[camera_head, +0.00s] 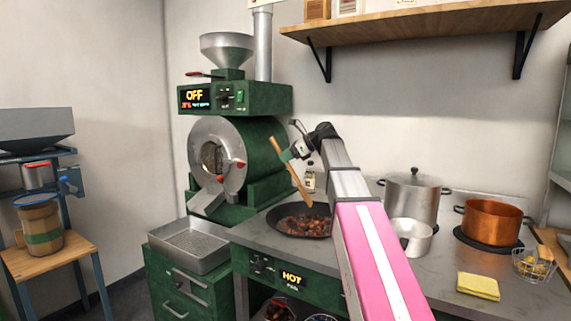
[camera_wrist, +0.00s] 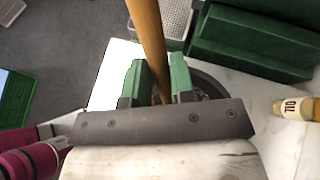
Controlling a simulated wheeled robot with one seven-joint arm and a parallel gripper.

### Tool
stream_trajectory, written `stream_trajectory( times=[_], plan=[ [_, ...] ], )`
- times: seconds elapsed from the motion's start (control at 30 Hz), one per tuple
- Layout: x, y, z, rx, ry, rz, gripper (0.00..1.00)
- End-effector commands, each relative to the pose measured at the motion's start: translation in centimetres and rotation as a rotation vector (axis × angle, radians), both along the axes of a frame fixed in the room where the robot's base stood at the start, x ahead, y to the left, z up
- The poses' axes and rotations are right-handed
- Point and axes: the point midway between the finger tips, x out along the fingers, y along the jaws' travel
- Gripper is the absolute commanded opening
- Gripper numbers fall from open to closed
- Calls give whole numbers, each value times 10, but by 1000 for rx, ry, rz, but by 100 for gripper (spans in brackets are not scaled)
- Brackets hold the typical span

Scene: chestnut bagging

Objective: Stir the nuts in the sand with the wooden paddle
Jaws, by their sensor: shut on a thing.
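The wooden paddle (camera_head: 291,172) slants down toward the dark pan (camera_head: 323,209) on the counter. My gripper (camera_head: 291,153) is shut on the paddle's shaft, above and behind the pan. In the wrist view the shaft (camera_wrist: 146,35) passes between the green fingers of my gripper (camera_wrist: 160,82). The brown nuts (camera_head: 303,224) lie in the pan with darker stuff around them; I cannot make out the sand clearly. The paddle's lower end is at the pan's far side, by the nuts; whether it touches them I cannot tell. My arm hides the pan's right part.
A steel pot (camera_head: 412,203), a small saucepan (camera_head: 414,240) and a copper pot (camera_head: 491,222) stand right of my arm. A green roaster (camera_head: 262,150) stands at the back left, with a metal tray (camera_head: 188,247) before it. An oil bottle (camera_wrist: 295,108) stands near the pan.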

Motion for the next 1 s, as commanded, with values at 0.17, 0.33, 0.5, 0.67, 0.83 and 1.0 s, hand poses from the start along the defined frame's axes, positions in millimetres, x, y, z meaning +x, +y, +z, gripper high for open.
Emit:
stream_trajectory(
  times=[0.17,0.33,0.5,0.67,0.83,1.0],
  plan=[
    [-1,0,-11,1,1,0,0],
    [-1,0,-28,0,1,-1,0],
    [-1,0,-45,0,1,-1,0],
    [-1,0,-62,-1,1,1,0],
    [-1,0,-80,-1,1,-1,0],
    [-1,0,-96,-1,-1,0,0]
  ],
)
